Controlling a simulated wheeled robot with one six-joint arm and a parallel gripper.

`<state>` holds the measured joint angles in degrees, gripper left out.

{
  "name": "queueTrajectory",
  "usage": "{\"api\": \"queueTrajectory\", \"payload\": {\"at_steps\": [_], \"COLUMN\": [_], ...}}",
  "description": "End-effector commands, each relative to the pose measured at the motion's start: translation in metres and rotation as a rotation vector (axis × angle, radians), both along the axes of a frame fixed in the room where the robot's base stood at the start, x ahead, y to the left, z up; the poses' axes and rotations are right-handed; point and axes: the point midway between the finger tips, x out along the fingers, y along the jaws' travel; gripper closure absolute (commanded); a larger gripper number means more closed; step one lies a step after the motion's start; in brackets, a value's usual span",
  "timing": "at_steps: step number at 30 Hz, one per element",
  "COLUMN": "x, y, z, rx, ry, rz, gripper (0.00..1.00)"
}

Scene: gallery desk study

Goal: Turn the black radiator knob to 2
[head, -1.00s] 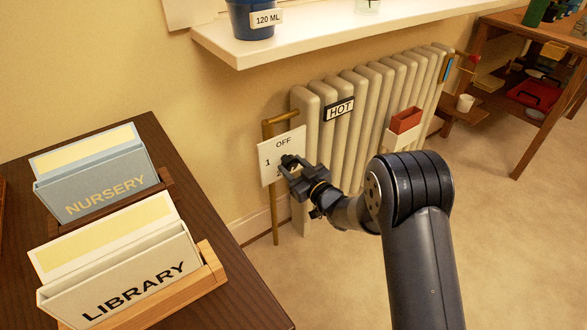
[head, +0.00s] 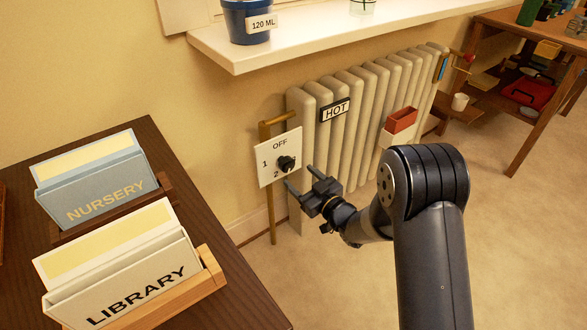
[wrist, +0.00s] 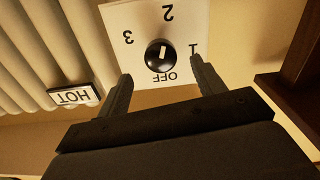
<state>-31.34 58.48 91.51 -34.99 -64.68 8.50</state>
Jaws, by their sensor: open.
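The black knob (head: 287,163) sits on a white dial plate (head: 265,166) at the left end of the radiator. OFF, 1 and 2 are readable in the head view. In the wrist view the plate (wrist: 190,20) appears upside down, with 2 at the top, OFF at the bottom, 3 left and 1 right. There the knob (wrist: 152,58) has a white mark pointing towards 2. My gripper (head: 298,176) is open and empty, a little in front of the knob and apart from it. In the wrist view its fingers (wrist: 160,73) lie either side below the knob.
The cream radiator (head: 365,120) carries a HOT label (head: 335,110). A windowsill (head: 300,45) juts out above. A dark desk (head: 235,285) with NURSERY (head: 105,190) and LIBRARY (head: 130,285) files stands at the left. A brass pipe (head: 271,220) runs down behind the plate.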

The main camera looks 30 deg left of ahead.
Motion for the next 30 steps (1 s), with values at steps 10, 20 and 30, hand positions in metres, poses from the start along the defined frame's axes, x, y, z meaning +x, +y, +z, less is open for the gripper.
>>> {"api": "queueTrajectory", "payload": {"at_steps": [10, 20, 30], "x": [-0.022, -0.023, -0.009], "y": [-0.041, -0.043, -0.015], "z": [0.0, 0.0, -0.002], "rx": [0.0, 0.0, 0.001], "ry": [0.001, -0.001, -0.004], "rz": [0.0, 0.001, 0.004], "gripper": [0.35, 0.35, 0.35]}}
